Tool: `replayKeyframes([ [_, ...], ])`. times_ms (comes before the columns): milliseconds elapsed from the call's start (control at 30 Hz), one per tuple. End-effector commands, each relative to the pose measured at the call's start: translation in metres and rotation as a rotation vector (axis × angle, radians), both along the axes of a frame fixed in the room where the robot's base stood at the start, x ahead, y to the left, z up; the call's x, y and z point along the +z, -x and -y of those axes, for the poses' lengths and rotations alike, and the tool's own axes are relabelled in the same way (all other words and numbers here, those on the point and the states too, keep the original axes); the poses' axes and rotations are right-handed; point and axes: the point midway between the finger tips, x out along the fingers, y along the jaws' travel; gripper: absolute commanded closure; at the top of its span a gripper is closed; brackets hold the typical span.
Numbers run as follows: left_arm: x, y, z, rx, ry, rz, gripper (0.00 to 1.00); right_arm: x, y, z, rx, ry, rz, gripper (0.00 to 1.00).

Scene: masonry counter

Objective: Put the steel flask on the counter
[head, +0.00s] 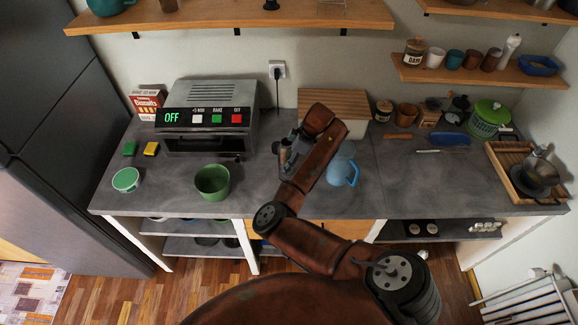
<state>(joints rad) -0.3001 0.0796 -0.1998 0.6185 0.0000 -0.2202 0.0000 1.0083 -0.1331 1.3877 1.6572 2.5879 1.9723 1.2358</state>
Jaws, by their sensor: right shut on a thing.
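My right gripper (291,146) is over the middle of the grey counter (250,185), in front of the wall and to the right of the toaster oven. It is shut on a small, upright, grey-brown cylinder, which I take to be the steel flask (284,157). The gripper and arm hide part of it. I cannot tell whether its base touches the counter. My left gripper is not in view.
A green pot (212,183) stands left of the gripper and a blue jug (343,172) right of it. The toaster oven (205,118) and a wooden box (336,103) stand behind. Clear counter lies between the jug and a wooden rack (500,165).

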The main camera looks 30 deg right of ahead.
Motion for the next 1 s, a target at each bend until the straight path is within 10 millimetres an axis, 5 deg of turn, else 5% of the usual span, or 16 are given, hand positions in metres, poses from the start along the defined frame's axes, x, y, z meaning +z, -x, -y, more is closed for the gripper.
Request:
replayKeyframes([
  [333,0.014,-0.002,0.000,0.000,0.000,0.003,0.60,-0.034,-0.002,0.005,-0.001,-0.001,-0.004,0.85],
  [700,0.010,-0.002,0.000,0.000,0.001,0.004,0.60,-0.041,-0.003,0.005,-0.002,0.000,0.000,0.85],
  [733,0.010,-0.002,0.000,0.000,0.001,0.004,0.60,-0.041,-0.003,0.005,-0.002,-0.001,-0.002,0.48],
  [1000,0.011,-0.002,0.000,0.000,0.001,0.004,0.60,-0.040,-0.003,0.005,-0.001,0.000,-0.002,0.32],
])
